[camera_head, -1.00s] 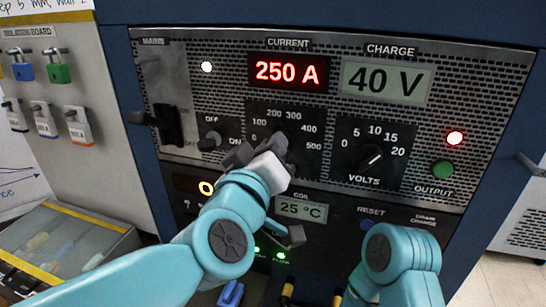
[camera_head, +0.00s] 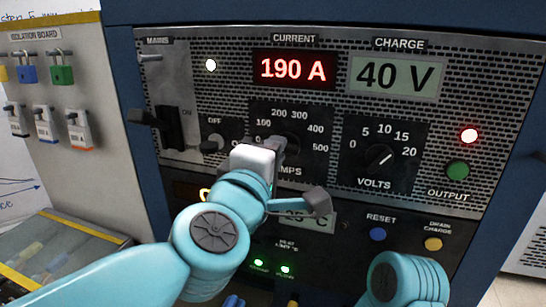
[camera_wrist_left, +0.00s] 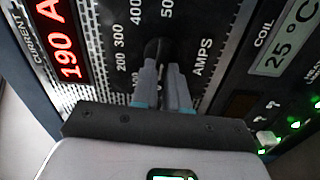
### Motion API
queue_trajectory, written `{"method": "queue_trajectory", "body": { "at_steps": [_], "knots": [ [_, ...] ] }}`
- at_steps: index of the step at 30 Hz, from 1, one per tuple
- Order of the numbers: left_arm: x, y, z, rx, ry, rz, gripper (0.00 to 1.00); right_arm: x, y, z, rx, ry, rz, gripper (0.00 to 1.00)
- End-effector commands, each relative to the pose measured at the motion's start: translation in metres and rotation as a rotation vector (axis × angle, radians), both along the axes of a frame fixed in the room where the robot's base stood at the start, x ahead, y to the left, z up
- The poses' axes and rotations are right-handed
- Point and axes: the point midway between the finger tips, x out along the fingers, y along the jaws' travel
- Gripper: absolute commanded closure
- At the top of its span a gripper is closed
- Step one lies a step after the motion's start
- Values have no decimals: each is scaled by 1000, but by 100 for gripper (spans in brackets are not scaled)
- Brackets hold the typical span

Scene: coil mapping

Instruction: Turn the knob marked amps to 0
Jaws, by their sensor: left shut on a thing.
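The amps knob is a black dial on a panel whose scale runs from 0 to 500; in the head view my left gripper mostly hides it. The amps panel (camera_head: 318,112) sits under the red current display (camera_head: 294,69), which reads 190 A. My left gripper (camera_head: 279,146) is shut on the amps knob. In the left wrist view the gripper's fingers (camera_wrist_left: 163,88) close around the knob (camera_wrist_left: 157,50), beside the AMPS label. The knob's pointer is hidden. My right gripper is out of view; only part of my right arm shows at the lower right.
The volts knob (camera_head: 380,156) is to the right, below the 40 V charge display (camera_head: 397,76). A green output button (camera_head: 457,170), a blue reset button (camera_head: 377,234) and a yellow drain button (camera_head: 433,244) are nearby. The mains lever (camera_head: 155,119) is to the left.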

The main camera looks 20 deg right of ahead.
Motion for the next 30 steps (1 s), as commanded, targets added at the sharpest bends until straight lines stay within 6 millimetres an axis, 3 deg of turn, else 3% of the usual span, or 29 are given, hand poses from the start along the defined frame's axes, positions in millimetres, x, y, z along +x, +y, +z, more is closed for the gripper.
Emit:
{"method": "queue_trajectory", "body": {
  "at_steps": [23,24,26,30],
  "knots": [
    [-1,-2,-2,-82,59,-6,100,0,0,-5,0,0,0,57],
    [-1,-2,-2,-82,59,-6,79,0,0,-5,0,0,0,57],
    [-1,-2,-2,-82,58,-5,61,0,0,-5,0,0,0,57],
    [-1,-1,-1,-81,56,-3,61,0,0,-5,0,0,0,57]
  ]
}}
